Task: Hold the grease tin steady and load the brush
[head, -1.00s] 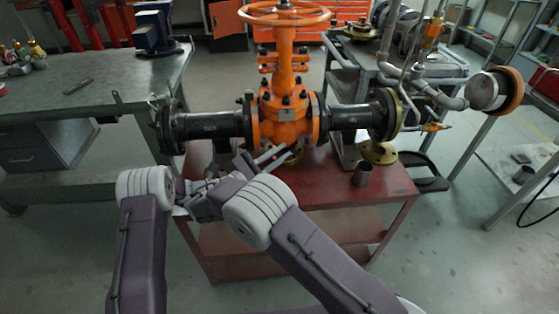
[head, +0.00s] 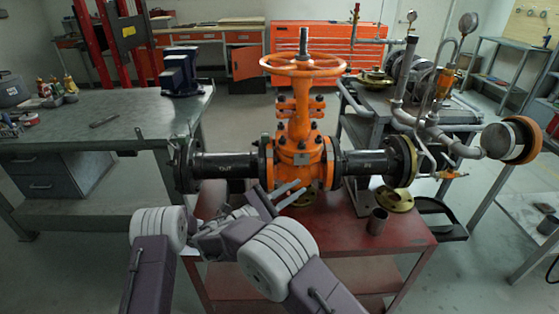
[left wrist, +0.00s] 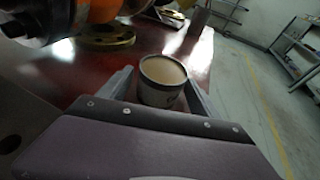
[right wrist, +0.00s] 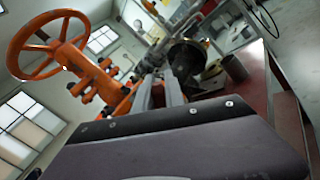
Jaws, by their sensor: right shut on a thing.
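In the head view the tin is hidden behind my arms. My right gripper (head: 291,191) is over the red table in front of the valve, fingers pointing up and right. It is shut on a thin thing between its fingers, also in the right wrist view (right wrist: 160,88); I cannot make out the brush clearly.
The orange gate valve (head: 300,145) with black pipes stands over the red table (head: 340,240), just beyond my grippers. A grey metal cup (head: 377,221) and a brass flange (head: 395,200) are to the right. A green-topped workbench (head: 90,130) stands left.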

